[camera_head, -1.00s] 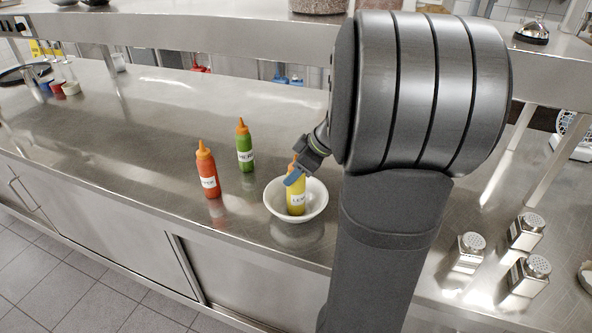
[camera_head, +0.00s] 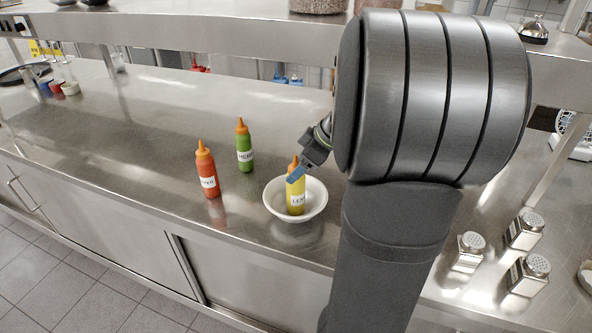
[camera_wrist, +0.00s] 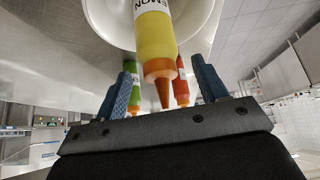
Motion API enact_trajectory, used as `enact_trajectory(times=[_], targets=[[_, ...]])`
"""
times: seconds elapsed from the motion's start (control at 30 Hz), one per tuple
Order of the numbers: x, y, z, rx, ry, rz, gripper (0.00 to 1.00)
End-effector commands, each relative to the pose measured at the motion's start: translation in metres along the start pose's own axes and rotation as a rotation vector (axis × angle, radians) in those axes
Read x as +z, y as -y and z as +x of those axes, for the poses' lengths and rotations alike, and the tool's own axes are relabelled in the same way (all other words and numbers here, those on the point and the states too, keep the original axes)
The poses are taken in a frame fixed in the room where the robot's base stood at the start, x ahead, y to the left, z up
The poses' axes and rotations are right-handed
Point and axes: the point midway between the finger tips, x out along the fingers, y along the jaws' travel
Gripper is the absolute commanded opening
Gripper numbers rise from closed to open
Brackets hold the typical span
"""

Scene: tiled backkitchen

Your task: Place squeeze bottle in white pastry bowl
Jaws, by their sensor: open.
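The yellow squeeze bottle (camera_head: 296,198) with an orange cap stands upright inside the white pastry bowl (camera_head: 318,207) on the steel counter. In the wrist view the yellow bottle (camera_wrist: 154,38) shows between the fingers, its orange nozzle towards me, with the white bowl (camera_wrist: 105,22) around its far end. My gripper (camera_head: 297,172) is at the top of the bottle. In the wrist view my gripper's (camera_wrist: 163,88) blue fingers are open, with a gap on either side of the nozzle.
A red-orange squeeze bottle (camera_head: 208,172) and a green squeeze bottle (camera_head: 244,148) stand left of the bowl. Several steel shakers (camera_head: 468,250) stand at the right. The counter (camera_head: 130,150) further left is mostly clear. A shelf (camera_head: 200,25) runs above the back.

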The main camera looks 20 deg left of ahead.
Motion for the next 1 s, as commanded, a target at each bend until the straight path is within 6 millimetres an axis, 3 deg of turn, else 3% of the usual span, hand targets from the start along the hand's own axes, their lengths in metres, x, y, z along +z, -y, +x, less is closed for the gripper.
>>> enact_trajectory(times=[0.2,0.4,0.6,1.0], targets=[[0.000,-0.001,-0.051,0.005,-0.001,0.000,0.66],[0.000,-0.001,-0.083,0.003,-0.001,0.001,0.66],[0.000,0.000,-0.095,0.000,0.000,0.001,0.66],[0.000,0.000,-0.091,-0.002,0.000,0.000,0.66]])
